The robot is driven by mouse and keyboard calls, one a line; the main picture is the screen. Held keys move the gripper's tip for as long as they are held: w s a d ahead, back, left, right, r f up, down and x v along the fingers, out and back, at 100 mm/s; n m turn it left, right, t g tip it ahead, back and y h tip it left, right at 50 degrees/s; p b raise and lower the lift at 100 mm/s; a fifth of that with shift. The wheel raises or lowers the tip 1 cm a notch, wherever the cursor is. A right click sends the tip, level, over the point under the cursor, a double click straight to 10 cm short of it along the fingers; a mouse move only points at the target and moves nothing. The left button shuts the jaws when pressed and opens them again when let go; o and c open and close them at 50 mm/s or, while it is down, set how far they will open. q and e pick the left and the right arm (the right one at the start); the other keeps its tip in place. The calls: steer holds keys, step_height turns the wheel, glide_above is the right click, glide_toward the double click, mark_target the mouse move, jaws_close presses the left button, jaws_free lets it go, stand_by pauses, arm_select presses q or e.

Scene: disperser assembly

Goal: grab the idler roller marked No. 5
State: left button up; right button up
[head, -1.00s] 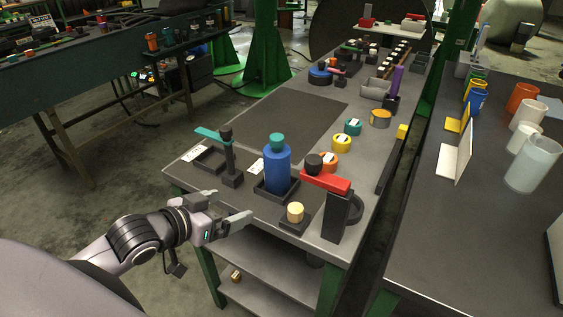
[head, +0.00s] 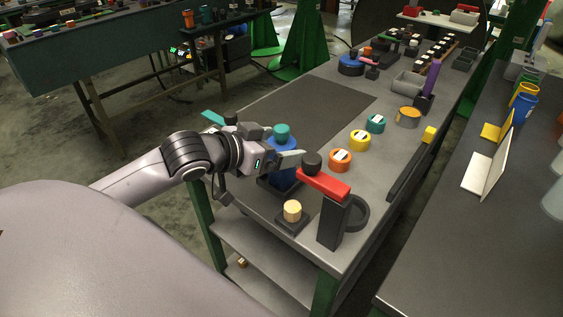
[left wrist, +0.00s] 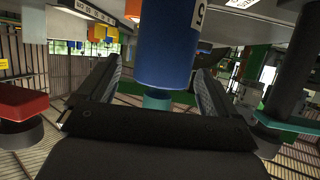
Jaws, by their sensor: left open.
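The idler roller (head: 284,180) is a blue cylinder with a teal top, standing upright in a black square holder on the table. In the left wrist view, which is upside down, its blue body (left wrist: 165,45) carries a white label reading 5. My left gripper (head: 283,147) is at the roller's upper part, partly hiding it in the head view. Its open fingers (left wrist: 160,72) stand on either side of the roller, with visible gaps; it is not gripped. My right gripper is not in view.
A black post with a red arm (head: 325,184) stands close to the right of the roller. A cream cylinder (head: 292,211) sits on a black base in front. A dark mat (head: 310,106) is clear.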

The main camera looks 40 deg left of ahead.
arm_select(q)
steer(key=shift+x, duration=1.65)
steer(key=shift+a, duration=0.1)
steer(key=c, duration=1.4)
steer(key=shift+r, duration=0.1)
steer(key=shift+c, duration=0.2)
